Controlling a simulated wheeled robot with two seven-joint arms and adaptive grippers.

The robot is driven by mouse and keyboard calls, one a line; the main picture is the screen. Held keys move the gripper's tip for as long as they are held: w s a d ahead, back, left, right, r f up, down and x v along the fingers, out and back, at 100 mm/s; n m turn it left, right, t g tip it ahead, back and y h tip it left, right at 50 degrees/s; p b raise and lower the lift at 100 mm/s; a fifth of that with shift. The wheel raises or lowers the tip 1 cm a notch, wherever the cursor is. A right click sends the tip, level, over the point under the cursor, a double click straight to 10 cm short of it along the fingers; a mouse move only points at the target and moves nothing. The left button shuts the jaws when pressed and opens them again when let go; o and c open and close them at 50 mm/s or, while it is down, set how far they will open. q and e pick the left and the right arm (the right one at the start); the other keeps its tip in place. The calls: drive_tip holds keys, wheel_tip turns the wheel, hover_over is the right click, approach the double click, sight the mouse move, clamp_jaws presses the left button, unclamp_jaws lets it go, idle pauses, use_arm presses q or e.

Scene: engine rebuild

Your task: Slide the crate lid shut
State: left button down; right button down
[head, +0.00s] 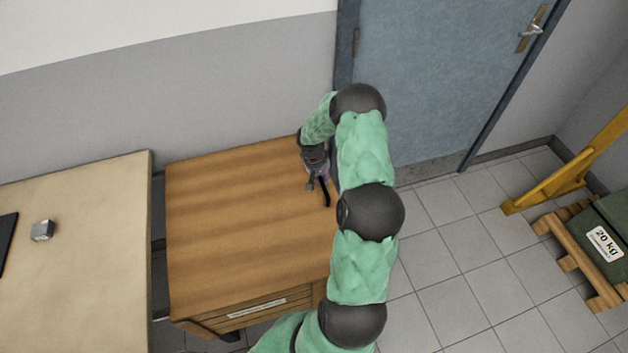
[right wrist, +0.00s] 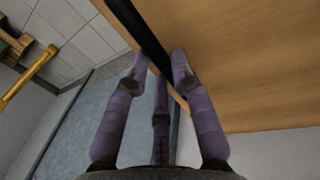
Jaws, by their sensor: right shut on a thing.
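The wooden crate (head: 262,309) stands in the middle of the head view, with slatted sides and a white label on its front. Its flat brown lid (head: 235,215) lies over the top; the right edge is partly hidden by my right arm. My right gripper (head: 321,187) is at the lid's far right part, shut on a dark bar (head: 326,198). In the right wrist view, the bar (right wrist: 139,28) runs between the fingers (right wrist: 160,68) along the wooden lid (right wrist: 240,60). My left gripper is not in view.
A pale table (head: 90,240) with a small grey block (head: 43,230) stands left of the crate, across a narrow gap. A blue door (head: 430,80) is behind. At right are a pallet (head: 575,262) with a 20 kg load (head: 605,240) and a yellow frame (head: 570,170). Tiled floor between is clear.

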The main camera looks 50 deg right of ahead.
drive_tip(key=shift+d+r, duration=0.1)
drive_tip(key=shift+d, duration=0.2)
drive_tip(key=c, duration=1.2)
unclamp_jaws()
drive_tip(key=shift+o, duration=0.8)
drive_tip(key=shift+s, duration=0.15)
drive_tip(key=shift+r, duration=0.1)
wheel_tip(320, 180, up, 11)
drive_tip(key=w+a, duration=0.1)
drive_tip(key=a, duration=0.1)
drive_tip(key=shift+w+r, duration=0.2)
